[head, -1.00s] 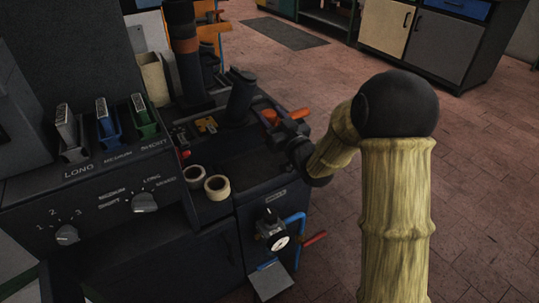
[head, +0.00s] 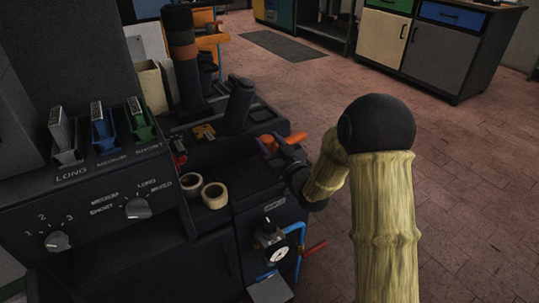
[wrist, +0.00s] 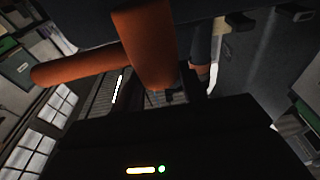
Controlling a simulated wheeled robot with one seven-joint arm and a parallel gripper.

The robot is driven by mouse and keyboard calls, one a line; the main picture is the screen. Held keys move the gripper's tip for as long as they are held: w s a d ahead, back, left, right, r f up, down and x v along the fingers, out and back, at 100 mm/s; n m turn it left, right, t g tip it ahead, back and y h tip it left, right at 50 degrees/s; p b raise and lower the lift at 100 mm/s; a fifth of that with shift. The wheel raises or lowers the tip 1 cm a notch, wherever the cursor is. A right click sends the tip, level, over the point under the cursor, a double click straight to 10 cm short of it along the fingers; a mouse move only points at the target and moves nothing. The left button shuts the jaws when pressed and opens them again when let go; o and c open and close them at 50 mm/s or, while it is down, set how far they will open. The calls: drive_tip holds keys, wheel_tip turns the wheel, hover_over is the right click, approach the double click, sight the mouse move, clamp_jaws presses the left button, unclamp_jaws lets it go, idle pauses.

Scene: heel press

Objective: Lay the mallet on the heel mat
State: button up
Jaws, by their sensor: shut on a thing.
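My gripper (head: 284,152) is shut on the orange mallet (head: 296,137), at the right side of the dark machine bench. In the wrist view the mallet (wrist: 145,50) shows as two orange cylindrical parts, one crossing to the left, close above the gripper (wrist: 180,95). The gripper hides part of the mallet in the head view. The mallet looks held over or close to the bench; I cannot tell whether it touches. I cannot pick out the heel mat with certainty among the dark surfaces.
Two cream rings (head: 214,195) stand on the bench front, left of my gripper. A dark boot-like form (head: 237,104) and a tall column (head: 183,55) rise behind. A gauge (head: 278,254) with a blue pipe is below. A dark bare strip (head: 245,178) lies beside the rings.

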drive_tip(key=shift+f+b, duration=0.8)
drive_tip(key=shift+f, duration=1)
drive_tip(key=shift+f, duration=0.1)
drive_tip(key=o, duration=1.4)
drive_tip(key=shift+f, duration=0.1)
drive_tip(key=shift+c, duration=0.2)
drive_tip(key=shift+r, duration=0.2)
drive_tip(key=p+v, duration=0.1)
drive_tip(key=v, duration=1.1)
drive_tip(key=shift+p, duration=0.3)
